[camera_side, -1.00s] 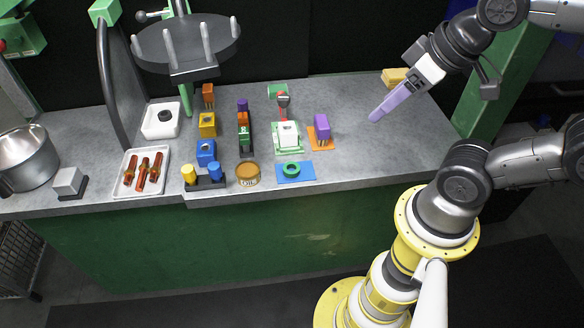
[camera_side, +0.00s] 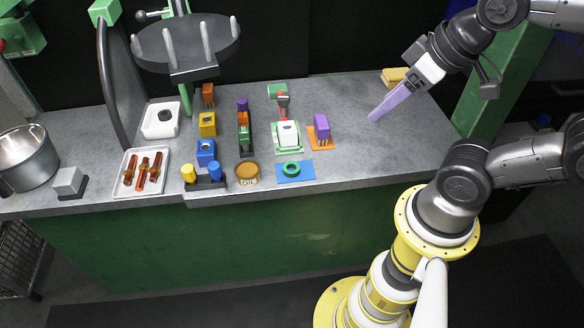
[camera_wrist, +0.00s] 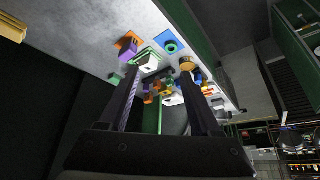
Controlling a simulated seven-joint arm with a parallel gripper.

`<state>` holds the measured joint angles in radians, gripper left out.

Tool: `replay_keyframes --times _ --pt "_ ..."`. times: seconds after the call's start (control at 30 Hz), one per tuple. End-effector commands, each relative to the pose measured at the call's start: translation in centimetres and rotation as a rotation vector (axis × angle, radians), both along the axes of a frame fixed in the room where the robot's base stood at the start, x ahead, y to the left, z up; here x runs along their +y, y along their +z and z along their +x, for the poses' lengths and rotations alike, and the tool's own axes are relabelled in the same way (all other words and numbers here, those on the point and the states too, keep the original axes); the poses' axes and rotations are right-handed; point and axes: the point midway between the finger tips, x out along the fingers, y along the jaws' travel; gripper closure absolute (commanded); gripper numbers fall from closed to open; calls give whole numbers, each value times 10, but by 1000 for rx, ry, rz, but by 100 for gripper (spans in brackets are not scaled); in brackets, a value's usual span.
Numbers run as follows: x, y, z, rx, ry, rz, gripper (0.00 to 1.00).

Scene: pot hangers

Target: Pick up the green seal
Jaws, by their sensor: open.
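The green ring-shaped seal (camera_side: 291,169) lies on a blue square plate (camera_side: 308,173) near the front edge of the counter. In the wrist view the green seal (camera_wrist: 171,48) shows on the blue plate (camera_wrist: 180,38) at the upper middle, beyond my fingers. My gripper (camera_side: 374,117) has light purple fingers and is above the right part of the counter, apart from the seal and to its upper right. In the wrist view my gripper (camera_wrist: 158,85) is open with nothing between its two dark fingers.
A green tray (camera_side: 279,149) with a white block stands behind the seal. A purple piece on an orange plate (camera_side: 326,145) is to the right.

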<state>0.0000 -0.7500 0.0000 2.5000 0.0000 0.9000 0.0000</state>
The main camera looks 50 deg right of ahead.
Motion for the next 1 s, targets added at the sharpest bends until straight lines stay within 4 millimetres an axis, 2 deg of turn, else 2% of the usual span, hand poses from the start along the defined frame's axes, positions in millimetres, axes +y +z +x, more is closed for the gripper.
replay_keyframes --times 0.03,0.17,0.43,0.57,0.67,0.77,0.9,1.0 --pt "0 0 0 0 0 0 36" --pt "0 0 0 0 0 0 13" --pt "0 0 0 0 -3 1 13" --pt "0 0 0 1 -68 36 13" --pt "0 7 4 -14 -204 111 13" --pt "0 19 17 -19 -394 217 13" --pt "3 27 49 34 -680 356 13" --pt "6 24 80 90 -891 435 13"
